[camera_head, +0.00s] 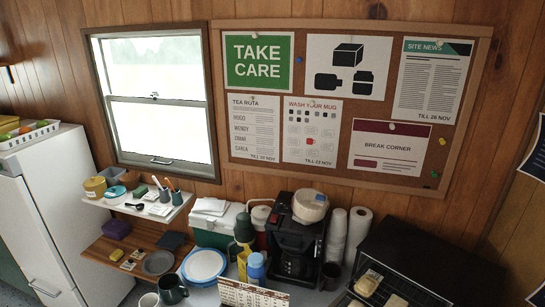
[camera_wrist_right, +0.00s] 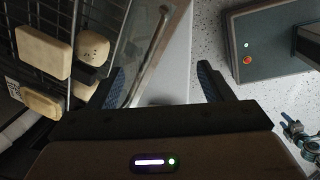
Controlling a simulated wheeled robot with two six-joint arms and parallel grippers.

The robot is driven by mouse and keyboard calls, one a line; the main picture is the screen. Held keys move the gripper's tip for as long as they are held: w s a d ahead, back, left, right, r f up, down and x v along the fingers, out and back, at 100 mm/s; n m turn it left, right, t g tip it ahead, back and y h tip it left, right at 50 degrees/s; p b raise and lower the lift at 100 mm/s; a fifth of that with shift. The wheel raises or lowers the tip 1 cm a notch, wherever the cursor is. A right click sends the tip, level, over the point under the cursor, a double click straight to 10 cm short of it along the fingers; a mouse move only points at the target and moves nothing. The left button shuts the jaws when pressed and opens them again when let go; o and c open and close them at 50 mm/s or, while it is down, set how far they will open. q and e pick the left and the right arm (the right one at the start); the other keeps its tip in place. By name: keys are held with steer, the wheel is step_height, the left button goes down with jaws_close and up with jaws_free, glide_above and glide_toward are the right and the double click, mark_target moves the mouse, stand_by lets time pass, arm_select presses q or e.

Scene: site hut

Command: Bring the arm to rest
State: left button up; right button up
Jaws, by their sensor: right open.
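My right gripper (camera_wrist_right: 163,83) shows only in the right wrist view. Its two dark blue ridged fingers stand well apart, with nothing between them. It is beside the rack with wire sides (camera_wrist_right: 45,12), whose edge runs just left of the fingers. Pale blocky pieces lie in the rack, one of them a plain cream block (camera_wrist_right: 43,51); a rounder one with dark spots (camera_wrist_right: 92,48) is close to the left finger but looks apart from it. Neither arm shows in the head view, and my left gripper is not seen.
In the head view, the black rack (camera_head: 415,262) stands at the right of the counter. A black coffee machine (camera_head: 292,240), stacked white cups (camera_head: 337,228) and a paper roll (camera_head: 358,232) stand left of it. Speckled floor (camera_wrist_right: 205,25) shows right of the rack in the wrist view.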

steer(key=s+a+r+m+t, duration=0.1)
steer(key=s+a+r+m, duration=0.1)
steer(key=s+m, duration=0.65)
steer(key=s+a+r+m+t, duration=0.1)
steer(key=s+a+r+m, duration=0.3)
steer(key=s, duration=0.7)
steer(key=d+f+m+g+b, duration=0.15)
steer(key=f+b, duration=0.25)
steer(key=f, duration=1.6)
steer(key=d+f+b, duration=0.3)
steer(key=f+b, duration=0.1)
steer(key=f, duration=1.7)
steer(key=s+f+b, duration=0.3)
steer(key=s+f, duration=0.6)
steer(key=f, duration=0.3)
steer(key=s+f+b, duration=0.3)
steer(key=s+f, duration=0.7)
steer(key=f, duration=0.2)
steer(key=shift+d+f+m+g, duration=0.3)
steer(key=shift+d+g, duration=0.05)
steer(key=shift+g, duration=0.1)
